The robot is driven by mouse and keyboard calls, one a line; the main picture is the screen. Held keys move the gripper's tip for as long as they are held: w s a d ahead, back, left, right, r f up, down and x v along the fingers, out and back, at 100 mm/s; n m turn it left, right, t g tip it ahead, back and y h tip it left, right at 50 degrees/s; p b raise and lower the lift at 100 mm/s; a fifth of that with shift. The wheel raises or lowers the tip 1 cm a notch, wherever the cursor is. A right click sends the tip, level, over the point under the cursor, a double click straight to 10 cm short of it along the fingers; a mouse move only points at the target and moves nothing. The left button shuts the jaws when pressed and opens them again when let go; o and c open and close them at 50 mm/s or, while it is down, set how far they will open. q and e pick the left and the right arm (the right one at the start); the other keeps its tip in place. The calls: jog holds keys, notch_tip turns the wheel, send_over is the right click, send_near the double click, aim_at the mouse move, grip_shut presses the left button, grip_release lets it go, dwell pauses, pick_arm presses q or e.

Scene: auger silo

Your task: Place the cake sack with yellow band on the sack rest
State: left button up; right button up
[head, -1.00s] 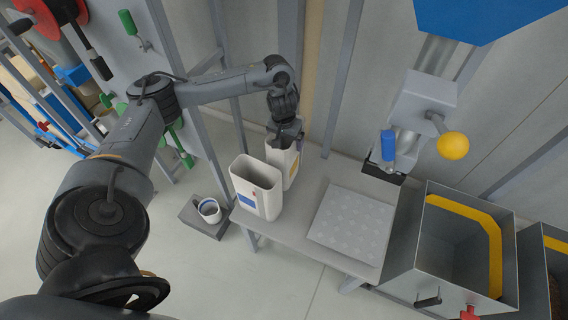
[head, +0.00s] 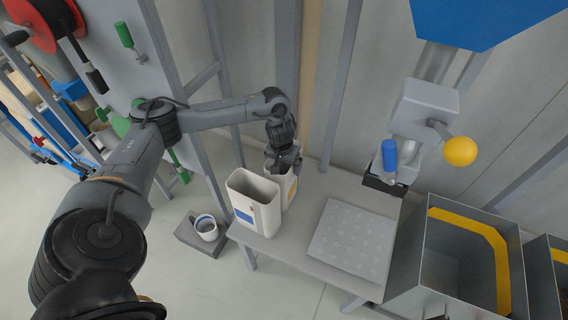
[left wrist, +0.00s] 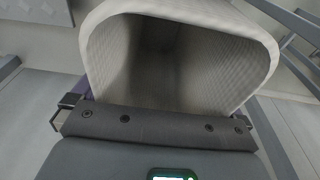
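The cake sack with yellow band (head: 291,189) is a white, open-topped sack on the grey bench, behind a similar sack with a blue band (head: 243,217). My left gripper (head: 285,163) is at its upper rim, covering part of the mouth. In the left wrist view the open, empty-looking mouth of a sack (left wrist: 180,60) fills the space just beyond the gripper body. The fingertips are hidden there, so their grip on the rim cannot be told. A flat grey dimpled plate (head: 352,240), apparently the sack rest, lies bare on the bench to the right. My right gripper is out of view.
The blue-band sack stands close in front of the yellow-band one. A spout with a blue handle (head: 390,154) and a yellow knob (head: 460,151) overhang the bench's right end. Open bins (head: 462,262) stand right of it. A mug (head: 205,227) sits at lower left.

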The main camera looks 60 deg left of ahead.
pick_arm(q)
jog(key=shift+r, duration=0.1)
notch_tip(320, 180, up, 12)
jog(key=s+d+p, duration=0.1)
jog(key=p, duration=0.6)
jog(key=shift+s+p, duration=0.2)
jog(key=shift+p, duration=0.1)
